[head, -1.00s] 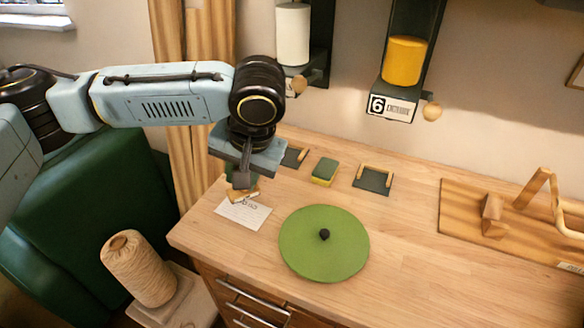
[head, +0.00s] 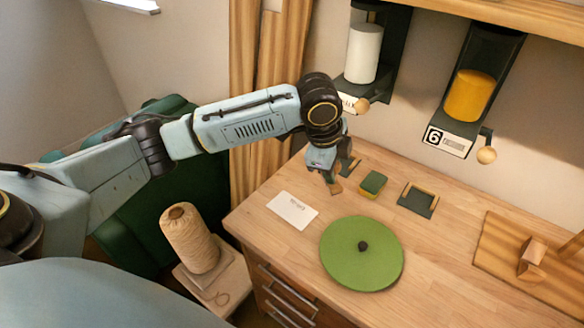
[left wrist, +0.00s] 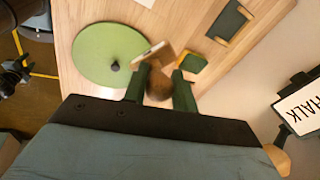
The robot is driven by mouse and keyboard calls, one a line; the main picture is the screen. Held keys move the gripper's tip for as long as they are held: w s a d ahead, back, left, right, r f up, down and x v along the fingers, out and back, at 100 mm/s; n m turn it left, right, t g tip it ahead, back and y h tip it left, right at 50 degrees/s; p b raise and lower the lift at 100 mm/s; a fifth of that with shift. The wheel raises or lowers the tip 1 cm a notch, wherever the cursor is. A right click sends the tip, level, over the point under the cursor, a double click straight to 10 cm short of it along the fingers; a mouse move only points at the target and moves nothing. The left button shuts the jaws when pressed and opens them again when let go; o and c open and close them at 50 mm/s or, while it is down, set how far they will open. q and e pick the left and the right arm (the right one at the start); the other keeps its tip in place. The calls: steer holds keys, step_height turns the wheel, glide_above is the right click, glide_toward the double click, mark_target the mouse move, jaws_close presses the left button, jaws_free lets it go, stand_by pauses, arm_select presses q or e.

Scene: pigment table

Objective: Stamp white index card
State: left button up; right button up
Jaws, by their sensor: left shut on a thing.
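In the left wrist view the stamp's brown handle (left wrist: 159,86) sits between the green fingers. The stamp's face is hidden. A green and yellow block (head: 373,184) stands just right of the stamp. My right gripper is not in view.
A green disc with a black knob (head: 350,258) lies in front. A dark holder with wooden sides (head: 417,200) is behind it; another (head: 350,165) is partly hidden by my gripper. Dispensers hang on the wall. A wooden board (head: 500,250) lies at right.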

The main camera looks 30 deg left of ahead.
arm_select(q)
steer(key=a+f+m+g+h+p, duration=0.1)
steer(key=a+f+m+p, duration=0.25)
steer(key=m, duration=0.25)
steer(key=m+g+p, duration=0.2)
steer(key=m, duration=0.3)
glide_above(296, 212)
steer(key=a, duration=0.1)
step_height(296, 212, down, 4)
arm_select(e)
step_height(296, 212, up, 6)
arm_select(q)
steer(key=shift+h, duration=0.3)
steer(key=f+b, duration=0.5)
steer(key=shift+a+f, duration=0.2)
steer(key=shift+f, duration=0.05)
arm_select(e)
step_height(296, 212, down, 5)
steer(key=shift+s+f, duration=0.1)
arm_select(q)
steer(key=shift+r, duration=0.1)
steer(key=shift+f+b, duration=0.55)
steer(key=shift+f, duration=0.1)
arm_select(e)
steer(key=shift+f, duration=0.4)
arm_select(q)
steer(key=shift+s+f, duration=0.1)
steer(key=shift+f, duration=0.05)
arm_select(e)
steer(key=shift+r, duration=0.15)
